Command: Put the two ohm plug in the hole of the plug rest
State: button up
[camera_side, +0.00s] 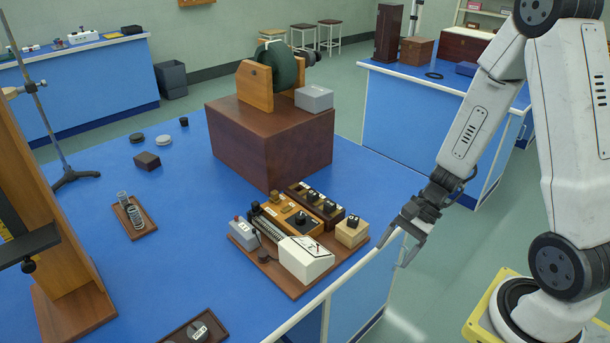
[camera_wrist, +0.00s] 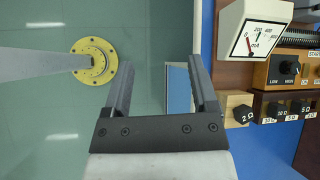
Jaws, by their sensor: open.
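A black plug marked 2 Ω (camera_wrist: 240,114) stands in the top of a small light wooden block (camera_side: 351,237), which looks like the plug rest. The block also shows in the wrist view (camera_wrist: 233,98). In the side view the plug (camera_side: 353,221) looks upright; its lower part and the hole are hidden. Beside the block is a dark wooden plug box (camera_side: 301,190) with several black plugs, some marked 5 Ω and 10 Ω in the wrist view. My gripper (camera_side: 398,250) is open and empty, off the bench edge to the right of the block. Its fingers (camera_wrist: 160,63) touch nothing.
A white mA meter (camera_side: 305,259), a grey box (camera_side: 243,234) and a wooden box with a black knob (camera_side: 301,219) crowd a wooden board. A large brown box (camera_side: 270,140) stands behind. Open floor lies right of the bench edge.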

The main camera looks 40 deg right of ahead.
notch_tip(320, 180, up, 6)
jog(key=w+a+n+t+h, duration=0.1)
jog(key=n+h, duration=0.7)
jog(key=n, duration=0.8)
jog(key=shift+w+a+r, duration=0.25)
jog(key=shift+w+a, duration=0.15)
jog(key=shift+w, duration=0.25)
